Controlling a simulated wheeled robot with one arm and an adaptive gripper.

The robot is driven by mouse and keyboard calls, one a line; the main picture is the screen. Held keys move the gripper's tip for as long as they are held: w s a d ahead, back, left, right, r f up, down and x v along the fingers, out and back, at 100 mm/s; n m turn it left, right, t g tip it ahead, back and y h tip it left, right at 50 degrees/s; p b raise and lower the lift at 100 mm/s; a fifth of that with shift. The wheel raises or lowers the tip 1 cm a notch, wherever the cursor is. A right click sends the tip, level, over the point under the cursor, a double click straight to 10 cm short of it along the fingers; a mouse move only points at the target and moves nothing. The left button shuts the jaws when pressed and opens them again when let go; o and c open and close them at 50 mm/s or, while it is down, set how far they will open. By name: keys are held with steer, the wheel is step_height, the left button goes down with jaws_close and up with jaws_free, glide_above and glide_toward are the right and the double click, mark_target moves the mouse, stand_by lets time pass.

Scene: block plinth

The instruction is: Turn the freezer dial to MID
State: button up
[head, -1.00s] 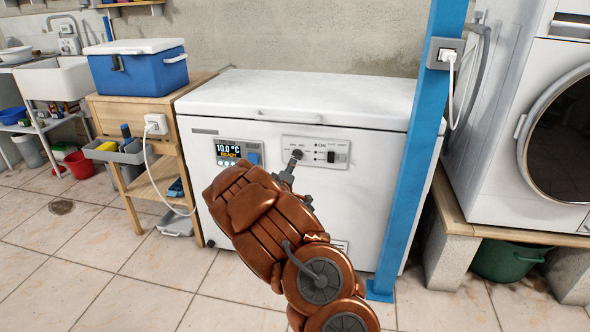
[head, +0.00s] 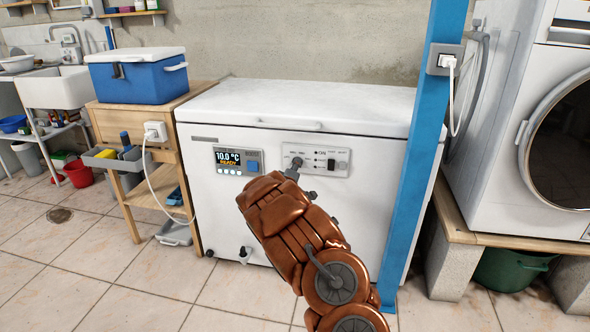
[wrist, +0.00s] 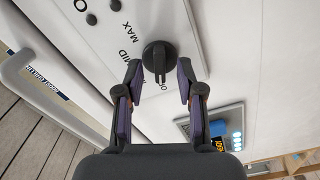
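The white chest freezer (head: 215,210) has a control panel (head: 340,172) on its front, with a dark round dial (head: 297,162) at its left. In the wrist view the dial (wrist: 157,54) has a raised bar pointing down the picture, toward lettering partly hidden by it, starting with O. MID is printed to its left and MAX further up-left. My gripper (wrist: 159,72) is open, with one fingertip on each side of the dial's bar and visible gaps. In the head view my brown arm hides most of the gripper (head: 292,174).
A display (head: 238,160) reading 10.0 °C READY sits left of the panel. A blue post (head: 412,150) stands close on the right, before a washing machine (head: 560,130). A wooden stand (head: 120,122) with a blue cooler (head: 138,80) is at left.

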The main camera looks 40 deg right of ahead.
steer(key=shift+w+d, duration=0.1)
steer(key=shift+d, duration=0.2)
jaws_close()
stand_by(0.4)
